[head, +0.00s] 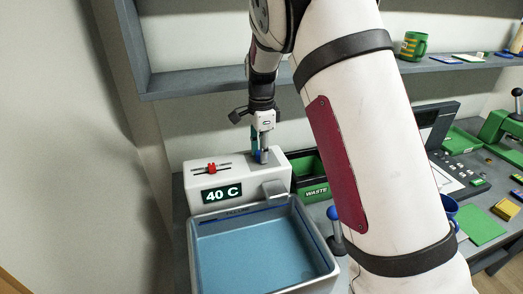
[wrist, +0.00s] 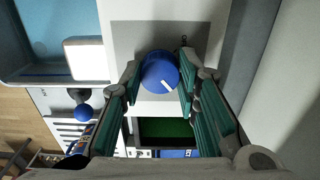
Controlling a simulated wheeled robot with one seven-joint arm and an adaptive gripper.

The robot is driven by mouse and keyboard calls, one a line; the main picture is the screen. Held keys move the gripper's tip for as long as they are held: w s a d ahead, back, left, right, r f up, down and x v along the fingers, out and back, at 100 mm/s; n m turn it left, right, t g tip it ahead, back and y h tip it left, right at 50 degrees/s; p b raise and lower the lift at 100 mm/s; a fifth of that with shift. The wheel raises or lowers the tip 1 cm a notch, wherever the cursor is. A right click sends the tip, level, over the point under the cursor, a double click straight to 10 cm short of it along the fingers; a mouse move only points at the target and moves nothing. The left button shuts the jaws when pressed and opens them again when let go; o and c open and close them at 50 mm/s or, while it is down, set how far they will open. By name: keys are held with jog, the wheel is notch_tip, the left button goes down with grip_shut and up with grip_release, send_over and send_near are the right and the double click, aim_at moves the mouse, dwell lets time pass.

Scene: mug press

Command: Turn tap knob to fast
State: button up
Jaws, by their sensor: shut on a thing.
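The blue tap knob (wrist: 160,73) sits on the white tap housing, with a white pointer line toward the lower right in the wrist view. My gripper (wrist: 159,76) is shut on the knob, one finger on each side. In the head view my gripper (head: 264,150) reaches down to the top of the white tap housing (head: 240,167), and a bit of blue shows between its fingers. The housing carries a "40 C" display (head: 222,193) and a red slider (head: 211,168). Any speed marking around the knob is unreadable.
A grey basin (head: 327,262) with a blue inside lies in front of the housing, under the spout (head: 274,188). A green "WASTE" bin (head: 315,192) stands to the right. A blue-balled lever (head: 334,213) stands beside the basin. A shelf (head: 200,85) runs behind my arm.

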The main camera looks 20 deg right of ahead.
jog(key=o, duration=1.2)
jog(key=shift+r, duration=0.1)
notch_tip(320, 180, up, 12)
jog(key=shift+f, duration=0.1)
